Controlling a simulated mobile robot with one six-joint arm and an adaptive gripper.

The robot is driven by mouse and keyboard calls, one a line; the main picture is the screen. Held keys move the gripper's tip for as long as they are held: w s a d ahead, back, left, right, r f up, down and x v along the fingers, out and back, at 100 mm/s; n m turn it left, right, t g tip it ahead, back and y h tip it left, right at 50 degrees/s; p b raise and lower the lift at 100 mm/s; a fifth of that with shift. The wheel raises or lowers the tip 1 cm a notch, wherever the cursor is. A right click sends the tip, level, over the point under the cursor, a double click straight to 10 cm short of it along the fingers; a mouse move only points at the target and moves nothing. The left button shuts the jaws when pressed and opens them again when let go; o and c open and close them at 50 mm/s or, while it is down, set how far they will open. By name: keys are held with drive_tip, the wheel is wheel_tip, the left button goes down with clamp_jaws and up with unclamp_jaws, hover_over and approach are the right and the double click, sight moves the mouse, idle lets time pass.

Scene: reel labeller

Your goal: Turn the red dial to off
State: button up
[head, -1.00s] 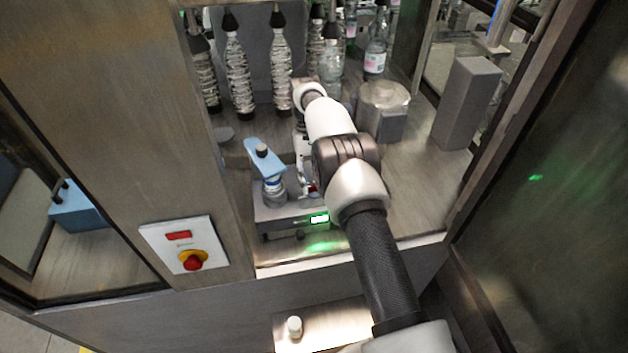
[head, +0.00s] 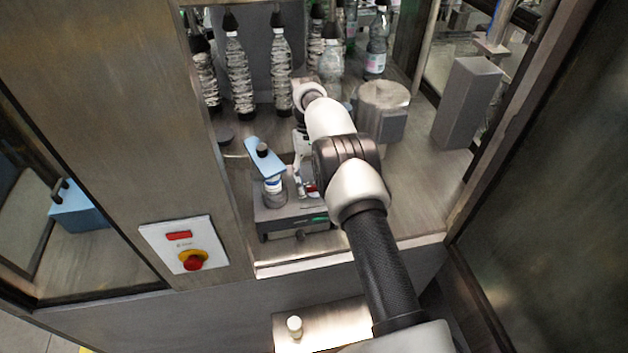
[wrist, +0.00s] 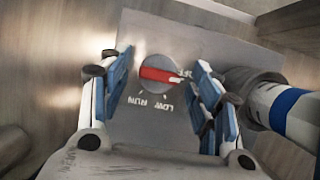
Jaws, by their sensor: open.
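The red dial (wrist: 158,75) shows in the wrist view as a round grey knob with a red bar, on a grey plate (wrist: 185,38). The lettering OFF, LOW and RUN is printed around it, upside down in this view. The bar lies nearly level, its right end at OFF. My gripper (wrist: 160,72) is open, with one blue-padded finger on each side of the knob, and I see gaps between pads and knob. In the head view the dial's red (head: 312,187) barely shows beside my gripper on the grey box (head: 290,211); the box's green display (head: 319,218) is dim.
A bottle-like part with a blue band (wrist: 285,105) stands close to the right finger. In the head view a blue arm (head: 264,158) sits beside my gripper. Several bottles (head: 240,75) stand behind. A red stop button (head: 193,262) is on the front panel.

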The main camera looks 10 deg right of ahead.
wheel_tip(320, 180, up, 10)
idle(0.5)
wheel_tip(320, 180, up, 8)
drive_tip(key=t+b, duration=0.2)
drive_tip(key=b, duration=0.3)
hover_over(317, 200)
drive_tip(key=s+r+t+b, duration=0.3)
drive_tip(key=s+r+b, duration=0.15)
drive_tip(key=s, duration=0.55)
drive_tip(key=s+f+t+b, duration=0.1)
drive_tip(key=s+f+b, duration=0.1)
drive_tip(key=s+f, duration=0.3)
drive_tip(key=s+f+t+b, duration=0.2)
drive_tip(key=s+f, duration=0.3)
drive_tip(key=s, duration=0.6)
drive_tip(key=s+f+t+b, duration=0.1)
drive_tip(key=s+f+b, duration=0.3)
drive_tip(key=s, duration=0.3)
drive_tip(key=shift+s+d+f, duration=0.25)
drive_tip(key=shift+s+f, duration=0.15)
drive_tip(key=shift+f, duration=0.1)
drive_tip(key=shift+c, duration=0.3)
